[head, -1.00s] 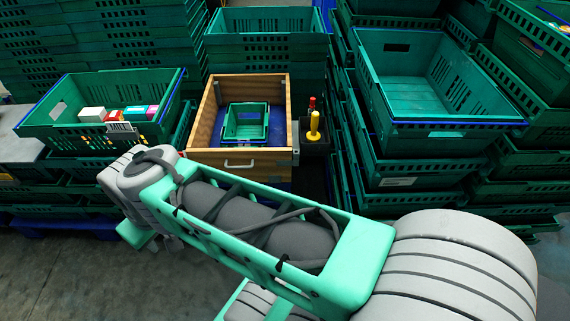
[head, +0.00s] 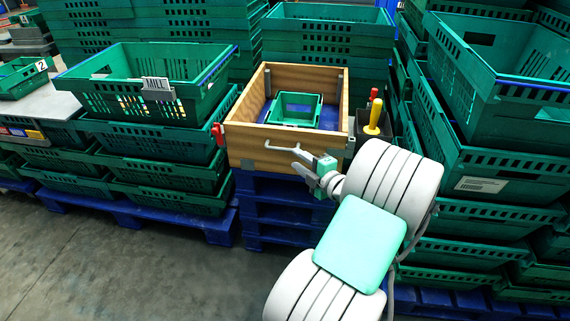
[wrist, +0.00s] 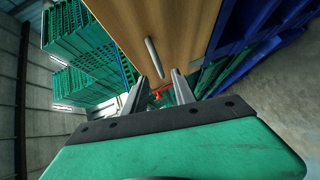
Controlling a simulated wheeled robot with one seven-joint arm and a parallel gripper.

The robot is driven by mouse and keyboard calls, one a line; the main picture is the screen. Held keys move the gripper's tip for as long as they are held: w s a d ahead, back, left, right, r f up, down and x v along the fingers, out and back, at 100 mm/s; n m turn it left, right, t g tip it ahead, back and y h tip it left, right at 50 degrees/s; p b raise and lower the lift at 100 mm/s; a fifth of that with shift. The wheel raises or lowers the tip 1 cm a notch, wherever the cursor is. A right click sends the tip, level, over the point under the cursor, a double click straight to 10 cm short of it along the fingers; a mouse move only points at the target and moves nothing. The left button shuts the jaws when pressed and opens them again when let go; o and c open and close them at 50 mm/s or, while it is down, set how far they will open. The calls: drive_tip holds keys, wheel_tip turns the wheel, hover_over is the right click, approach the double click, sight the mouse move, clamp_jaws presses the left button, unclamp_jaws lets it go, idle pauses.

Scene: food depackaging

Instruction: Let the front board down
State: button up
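The wooden box (head: 240,105) stands on blue pallets with its front board (head: 255,157) upright. A pale bar handle (head: 283,148) is fixed on the board; it also shows in the wrist view (wrist: 153,58). A red catch (head: 218,134) is at the board's left end, and a grey metal fitting is at its right end. My gripper (head: 297,171) is open and empty, just in front of the board by the handle's right part. In the wrist view its two fingers (wrist: 156,92) are apart, with the handle ahead of them and the red catch farther off between them.
A small green crate (head: 293,107) sits inside the box. A dark holder with yellow-handled (head: 373,118) and red-handled tools is at its right. Stacked green crates (head: 150,135) flank it on both sides. Grey floor is clear at front left.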

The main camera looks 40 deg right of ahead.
hover_over(287, 156)
drive_tip(key=s+a, duration=0.3)
drive_tip(key=a, duration=0.1)
drive_tip(key=shift+w+d+f, duration=0.15)
drive_tip(key=shift+d+f, duration=0.05)
drive_tip(key=shift+f, duration=0.2)
drive_tip(key=shift+c, duration=0.4)
clamp_jaws()
